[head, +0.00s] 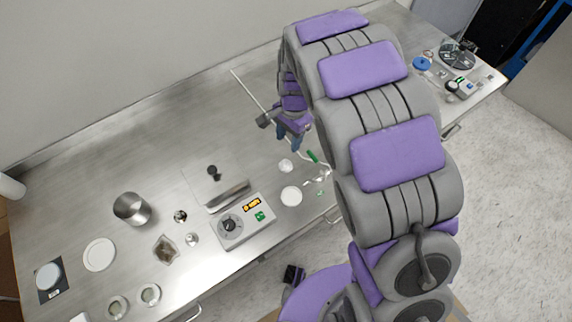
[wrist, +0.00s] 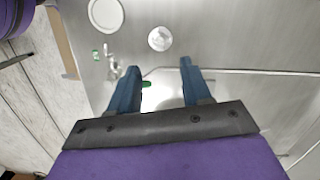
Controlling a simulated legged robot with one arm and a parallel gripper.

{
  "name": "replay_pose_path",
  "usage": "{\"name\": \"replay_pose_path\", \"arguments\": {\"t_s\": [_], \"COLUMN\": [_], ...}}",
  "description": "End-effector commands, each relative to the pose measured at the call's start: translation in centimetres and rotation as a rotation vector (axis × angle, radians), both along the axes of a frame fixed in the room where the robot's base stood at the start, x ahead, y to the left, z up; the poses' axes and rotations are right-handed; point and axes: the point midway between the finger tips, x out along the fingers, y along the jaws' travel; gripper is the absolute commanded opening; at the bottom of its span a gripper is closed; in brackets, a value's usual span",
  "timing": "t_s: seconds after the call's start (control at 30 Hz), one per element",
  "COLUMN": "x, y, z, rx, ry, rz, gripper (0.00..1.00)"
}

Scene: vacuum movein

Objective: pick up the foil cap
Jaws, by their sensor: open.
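The foil cap looks to be the small round, pale, crinkled piece (wrist: 160,39) in the wrist view. It lies on the steel table just beyond my fingertips, roughly in line with the gap between them. It also shows in the head view (head: 285,166), below my gripper (head: 290,142). In the wrist view my gripper (wrist: 158,67) has its two blue fingers wide apart with nothing held. The cap is apart from both fingers and fully visible.
A flat white disc (head: 291,195) lies close to the cap, near the table's front edge. A green-ended item (head: 313,156) and small clear pieces lie to the right. A hotplate-like device (head: 243,220) stands to the left. A thin rod (head: 250,90) is behind.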

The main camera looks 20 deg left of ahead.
Motion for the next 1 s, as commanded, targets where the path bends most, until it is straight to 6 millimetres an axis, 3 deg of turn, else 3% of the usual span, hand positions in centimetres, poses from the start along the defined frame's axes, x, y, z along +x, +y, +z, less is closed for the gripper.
{"name": "replay_pose_path", "arguments": {"t_s": [0.23, 0.47, 0.8, 1.0], "x": [-0.7, -0.7, -0.9, -0.9], "y": [-0.4, -0.4, 0.5, 0.4], "z": [-4.9, -6.2, -10.7, -10.9], "rx": [0.001, 0.006, 0.0, 0.003], "ry": [0.006, 0.001, 0.002, -0.001], "rz": [0.0, 0.0, 0.001, 0.0], "gripper": [0.48, 0.48, 0.48, 0.48]}}
